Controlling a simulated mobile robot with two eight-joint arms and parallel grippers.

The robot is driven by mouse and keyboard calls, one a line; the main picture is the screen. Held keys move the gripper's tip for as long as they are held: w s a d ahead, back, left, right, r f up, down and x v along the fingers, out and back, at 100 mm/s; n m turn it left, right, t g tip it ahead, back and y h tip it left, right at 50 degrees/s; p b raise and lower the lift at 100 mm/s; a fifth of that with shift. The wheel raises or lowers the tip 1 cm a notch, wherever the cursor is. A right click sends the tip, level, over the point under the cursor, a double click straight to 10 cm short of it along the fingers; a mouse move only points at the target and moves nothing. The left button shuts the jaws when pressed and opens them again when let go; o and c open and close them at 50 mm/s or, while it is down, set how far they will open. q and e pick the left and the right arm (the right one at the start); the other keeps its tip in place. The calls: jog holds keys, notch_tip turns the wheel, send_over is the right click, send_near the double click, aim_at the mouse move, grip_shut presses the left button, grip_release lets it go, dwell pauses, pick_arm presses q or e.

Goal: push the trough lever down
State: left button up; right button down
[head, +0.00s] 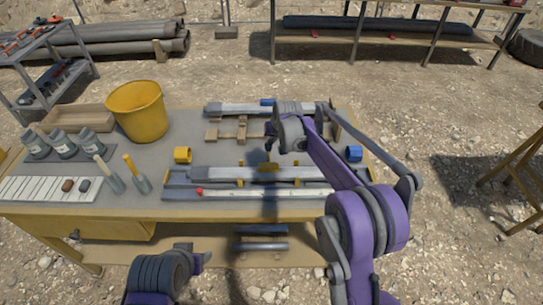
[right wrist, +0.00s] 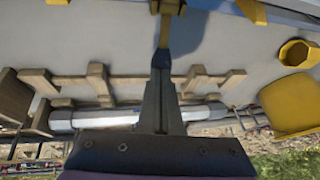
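A long grey trough (head: 225,174) lies across the front of the workbench. A yellow lever-like piece (head: 268,167) stands at its middle. It also shows at the top of the right wrist view as a yellow bar (right wrist: 166,32). My right gripper (head: 270,143) is above and just behind this piece, pointing down. In the right wrist view its fingers (right wrist: 160,62) are together, with their tips close to the end of the bar. I cannot tell if they touch it. My left arm's end (head: 185,262) is low at the front, its fingers not clear.
A yellow bucket (head: 138,110), grey jars (head: 63,144) and upright-handled tools (head: 137,176) stand on the bench's left side. A second grey beam (head: 232,109) rests on wooden supports behind. A white rod with a red end (head: 199,192) lies in front of the trough.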

dwell(0.3)
jog(key=shift+w+r, duration=0.1)
jog(key=shift+r, duration=0.2)
jog(key=w+r+p+v, duration=0.1)
jog(key=w+v, duration=0.1)
jog(key=v, duration=1.1)
jog(key=shift+d+r, duration=0.15)
